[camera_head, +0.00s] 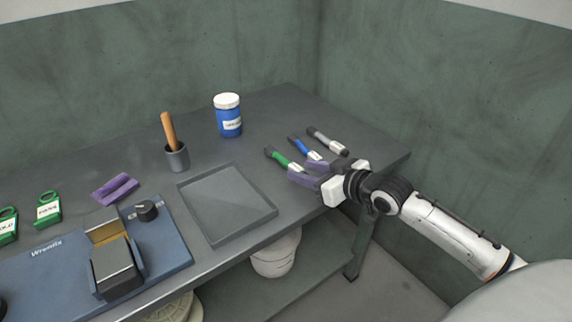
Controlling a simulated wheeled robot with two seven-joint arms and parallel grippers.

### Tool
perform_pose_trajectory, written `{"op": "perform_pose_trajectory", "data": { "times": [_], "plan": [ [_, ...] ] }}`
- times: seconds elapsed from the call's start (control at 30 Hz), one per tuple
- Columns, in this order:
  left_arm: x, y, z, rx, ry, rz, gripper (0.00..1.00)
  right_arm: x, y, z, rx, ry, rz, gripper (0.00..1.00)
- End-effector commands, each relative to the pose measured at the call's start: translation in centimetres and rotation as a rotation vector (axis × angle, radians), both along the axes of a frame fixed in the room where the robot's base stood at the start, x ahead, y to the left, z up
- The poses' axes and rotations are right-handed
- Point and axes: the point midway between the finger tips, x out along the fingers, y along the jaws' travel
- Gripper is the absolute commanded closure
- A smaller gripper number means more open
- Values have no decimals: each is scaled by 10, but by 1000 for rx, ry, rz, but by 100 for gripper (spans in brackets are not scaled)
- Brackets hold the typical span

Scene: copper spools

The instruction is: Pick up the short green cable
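The short green cable (277,157) lies on the dark table, with a dark tip at its far end and a white label near its other end. My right gripper (311,173) reaches in from the right. Its purple fingers look spread apart, at the near, labelled end of the green cable. The fingers and white gripper body hide what lies beyond the label. I cannot tell whether they touch the cable. My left gripper is not in view.
A blue cable (299,144) and a grey cable (323,138) lie close beside the green one. A grey tray (213,187), a blue jar (229,121), a cup with a wooden handle (177,158) and a blue device (172,247) stand to the left. The table's right edge is close.

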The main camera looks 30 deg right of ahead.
Motion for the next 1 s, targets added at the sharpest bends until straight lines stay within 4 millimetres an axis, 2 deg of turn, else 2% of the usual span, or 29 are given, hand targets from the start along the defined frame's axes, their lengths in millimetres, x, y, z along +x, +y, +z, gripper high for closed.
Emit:
{"op": "perform_pose_trajectory", "data": {
  "times": [0.1,0.33,0.57,0.6,0.87,1.0],
  "plan": [
    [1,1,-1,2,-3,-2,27,7,2,-3,1,0,1,61],
    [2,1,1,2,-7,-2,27,8,2,-3,0,1,1,61],
    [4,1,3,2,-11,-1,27,7,2,-3,0,1,1,98],
    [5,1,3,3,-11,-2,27,7,2,-3,0,1,1,100],
    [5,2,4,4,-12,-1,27,8,2,0,0,-2,1,100],
    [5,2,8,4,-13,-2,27,8,1,17,-1,-4,1,100]
  ]
}}
